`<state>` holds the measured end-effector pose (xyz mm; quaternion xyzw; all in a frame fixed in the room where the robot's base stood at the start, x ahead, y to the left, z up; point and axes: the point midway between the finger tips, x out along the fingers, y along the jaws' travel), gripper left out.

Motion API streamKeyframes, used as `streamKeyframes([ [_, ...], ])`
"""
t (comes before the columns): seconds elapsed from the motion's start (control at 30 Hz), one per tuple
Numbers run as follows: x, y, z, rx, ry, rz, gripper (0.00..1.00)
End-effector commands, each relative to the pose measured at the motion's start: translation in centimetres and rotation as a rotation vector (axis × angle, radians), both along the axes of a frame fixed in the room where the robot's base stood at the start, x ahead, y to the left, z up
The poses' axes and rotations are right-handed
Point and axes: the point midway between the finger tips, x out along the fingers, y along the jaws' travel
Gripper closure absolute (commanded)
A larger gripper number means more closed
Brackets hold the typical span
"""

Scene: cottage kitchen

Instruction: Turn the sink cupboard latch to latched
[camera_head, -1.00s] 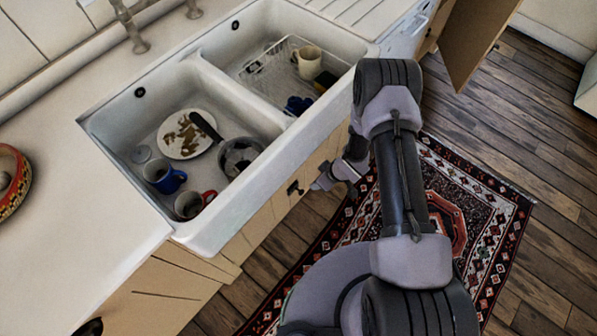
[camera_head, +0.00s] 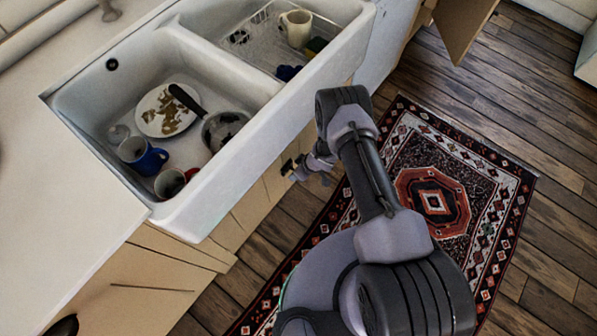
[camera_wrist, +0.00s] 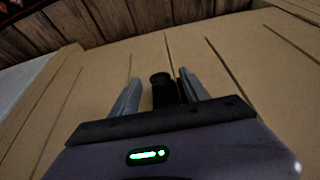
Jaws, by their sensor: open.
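The sink cupboard latch (camera_head: 287,167) is a small dark piece on the tan cupboard front below the sink. In the wrist view the dark latch (camera_wrist: 161,88) stands between the two fingers of my gripper (camera_wrist: 159,78). The fingers are apart, one on each side of it, and I cannot tell if either touches it. In the head view my gripper (camera_head: 299,171) is right at the cupboard front beside the latch. The latch's exact turn is hard to read, as the gripper partly hides it.
The white double sink (camera_head: 215,178) juts out above the latch and holds a plate (camera_head: 160,121), mugs and a pan. A patterned rug (camera_head: 480,190) lies on the wooden floor. A tan cupboard door (camera_head: 462,28) stands open at the far end.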

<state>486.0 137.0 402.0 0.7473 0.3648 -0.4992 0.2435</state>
Motion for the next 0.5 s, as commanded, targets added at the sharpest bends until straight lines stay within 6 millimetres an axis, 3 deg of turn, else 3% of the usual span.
streamKeyframes([
  [0.17,0.00,-0.01,0.09,0.000,0.000,0.000,0.48],
  [0.4,-0.01,-0.01,0.09,0.000,0.000,0.000,0.95],
  [0.43,-0.01,-0.01,0.09,0.000,0.000,0.000,1.00],
  [0.5,-0.02,-0.02,0.10,0.000,0.000,0.001,1.00],
])
